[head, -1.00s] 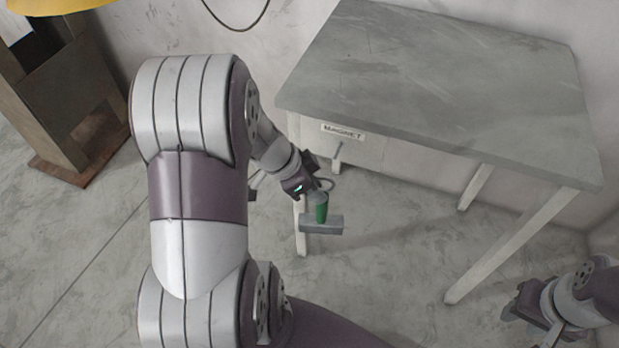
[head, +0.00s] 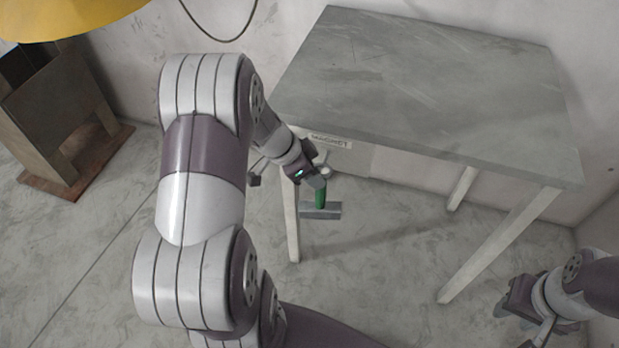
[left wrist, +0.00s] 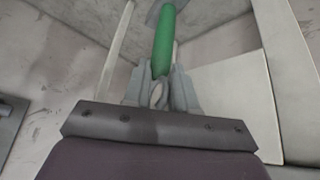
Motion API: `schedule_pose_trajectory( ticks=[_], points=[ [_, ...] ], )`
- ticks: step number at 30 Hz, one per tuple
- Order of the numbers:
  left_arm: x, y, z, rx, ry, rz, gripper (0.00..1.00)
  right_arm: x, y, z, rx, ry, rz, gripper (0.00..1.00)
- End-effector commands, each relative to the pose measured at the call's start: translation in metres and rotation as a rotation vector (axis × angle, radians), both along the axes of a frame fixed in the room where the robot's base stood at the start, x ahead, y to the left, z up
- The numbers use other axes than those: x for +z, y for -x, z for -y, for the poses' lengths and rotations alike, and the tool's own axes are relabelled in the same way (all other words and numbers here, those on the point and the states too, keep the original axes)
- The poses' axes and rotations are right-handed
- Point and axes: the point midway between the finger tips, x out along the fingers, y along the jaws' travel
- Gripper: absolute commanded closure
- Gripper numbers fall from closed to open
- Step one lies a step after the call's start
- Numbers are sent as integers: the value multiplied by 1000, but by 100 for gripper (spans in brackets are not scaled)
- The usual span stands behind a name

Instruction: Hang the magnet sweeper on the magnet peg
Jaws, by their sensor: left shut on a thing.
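The magnet sweeper has a green handle (head: 320,197) and a grey bar head (head: 320,211). It hangs below my left gripper (head: 316,181), which is shut on its upper end. In the left wrist view the fingers (left wrist: 160,92) close at the near end of the green handle (left wrist: 164,45). A pale ring-like part shows beside the fingers in the head view. The MAGNET label (head: 331,141) is on the table's front panel. The peg by it is mostly hidden by my gripper, and I cannot tell whether the sweeper touches it. My right gripper (head: 520,312) is at the lower right, its jaws unclear.
The grey table (head: 430,90) has a bare top and pale legs (head: 500,245). A brown wooden stand (head: 60,130) with a yellow thing (head: 70,15) above it is at the upper left. The floor under and before the table is clear.

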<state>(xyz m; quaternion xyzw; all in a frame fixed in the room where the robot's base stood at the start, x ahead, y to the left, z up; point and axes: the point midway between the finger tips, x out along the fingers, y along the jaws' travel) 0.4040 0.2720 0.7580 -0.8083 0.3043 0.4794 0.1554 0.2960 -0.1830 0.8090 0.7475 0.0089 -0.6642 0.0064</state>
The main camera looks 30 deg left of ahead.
Motion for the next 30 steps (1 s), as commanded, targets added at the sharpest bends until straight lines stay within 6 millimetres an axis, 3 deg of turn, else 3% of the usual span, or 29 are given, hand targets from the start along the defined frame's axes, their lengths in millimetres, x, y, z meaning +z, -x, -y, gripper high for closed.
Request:
schedule_pose_trajectory(
  ticks=[7,12,30],
  points=[
    [1,-20,-5,0,0,0,100,12,0,0,0,0,0,61],
    [-11,-30,-7,1,-1,4,100,-8,0,0,0,0,0,61],
    [-7,-35,-8,4,-2,11,100,-13,0,0,0,0,0,61]
  ],
)
